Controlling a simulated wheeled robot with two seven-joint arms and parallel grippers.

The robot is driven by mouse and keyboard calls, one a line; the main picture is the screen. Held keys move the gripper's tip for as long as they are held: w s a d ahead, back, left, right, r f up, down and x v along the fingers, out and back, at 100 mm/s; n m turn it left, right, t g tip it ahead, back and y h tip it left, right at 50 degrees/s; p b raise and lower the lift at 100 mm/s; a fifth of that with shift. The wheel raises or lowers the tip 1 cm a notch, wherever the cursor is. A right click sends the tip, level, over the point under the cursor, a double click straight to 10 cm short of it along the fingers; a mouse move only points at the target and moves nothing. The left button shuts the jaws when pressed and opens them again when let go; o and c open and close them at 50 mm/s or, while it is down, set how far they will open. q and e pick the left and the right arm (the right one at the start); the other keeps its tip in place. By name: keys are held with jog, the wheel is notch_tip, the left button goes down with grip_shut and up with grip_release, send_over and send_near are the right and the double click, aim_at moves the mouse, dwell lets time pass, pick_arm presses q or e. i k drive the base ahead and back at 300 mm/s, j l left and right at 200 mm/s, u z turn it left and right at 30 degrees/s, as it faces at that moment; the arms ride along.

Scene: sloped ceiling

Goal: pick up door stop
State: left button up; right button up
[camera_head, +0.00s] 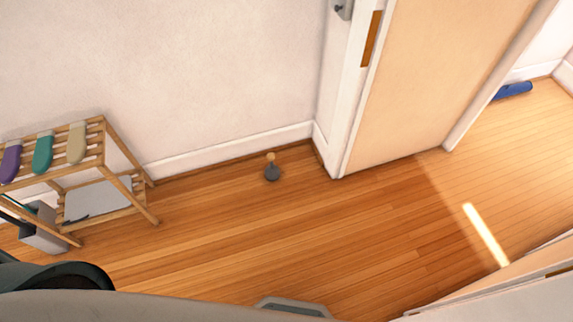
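A small door stop (272,173) stands on the wooden floor near the foot of the wall, left of the door frame. It has a dark grey rounded base and a tan knob on top. It appears upright and nothing touches it. Neither of my grippers shows in the head view.
A wooden slatted rack (127,170) with purple, teal and beige items stands at the left, a grey bin (45,230) by it. A door (425,80) stands at upper right. A blue object (513,91) lies beyond the doorway. The middle floor is clear.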

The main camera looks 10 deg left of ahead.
aim_at(271, 172)
jog(key=i+l+z, duration=0.1)
jog(key=i, duration=0.45)
jog(key=i+l, duration=0.3)
